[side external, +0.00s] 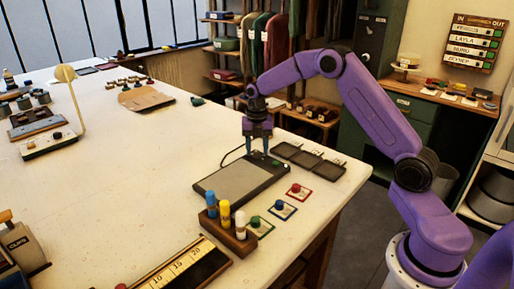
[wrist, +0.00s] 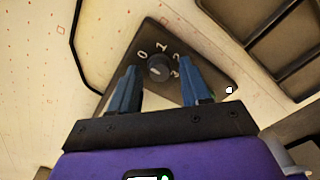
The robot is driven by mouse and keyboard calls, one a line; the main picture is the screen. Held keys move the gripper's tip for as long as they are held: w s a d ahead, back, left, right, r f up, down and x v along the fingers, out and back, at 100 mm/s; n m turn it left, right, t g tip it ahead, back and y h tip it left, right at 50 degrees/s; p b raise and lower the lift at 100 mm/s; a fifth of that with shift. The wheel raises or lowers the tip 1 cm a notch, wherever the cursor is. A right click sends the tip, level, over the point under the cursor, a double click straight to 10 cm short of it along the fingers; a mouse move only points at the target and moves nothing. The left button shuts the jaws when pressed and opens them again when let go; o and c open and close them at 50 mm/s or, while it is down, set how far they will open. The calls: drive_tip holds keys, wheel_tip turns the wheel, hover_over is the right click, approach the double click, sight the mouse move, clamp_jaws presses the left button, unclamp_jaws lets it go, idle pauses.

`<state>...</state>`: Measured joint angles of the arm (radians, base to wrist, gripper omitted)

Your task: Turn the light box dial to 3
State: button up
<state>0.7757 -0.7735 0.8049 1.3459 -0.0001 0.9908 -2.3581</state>
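The light box (side external: 228,184) is a flat dark-framed panel with a grey top, lying on the table. Its round black dial (wrist: 159,67) shows in the wrist view, with pale numbers 0, 1 and 2 around it. The 3 is partly hidden by the right finger. I cannot tell clearly which number the dial points to. My gripper (wrist: 157,73) is open, pointing down at the dial end of the box. Its blue fingers stand apart on either side of the dial; I cannot tell whether they touch it. In the side view my gripper (side external: 257,153) hides the dial.
Dark shallow trays (side external: 310,160) lie just behind the box. A wooden block (side external: 232,236) with upright coloured tubes stands at its near side, beside small cards with red, blue and green knobs. A thin cable runs off the box. The table's middle left is clear.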

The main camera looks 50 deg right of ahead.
clamp_jaws()
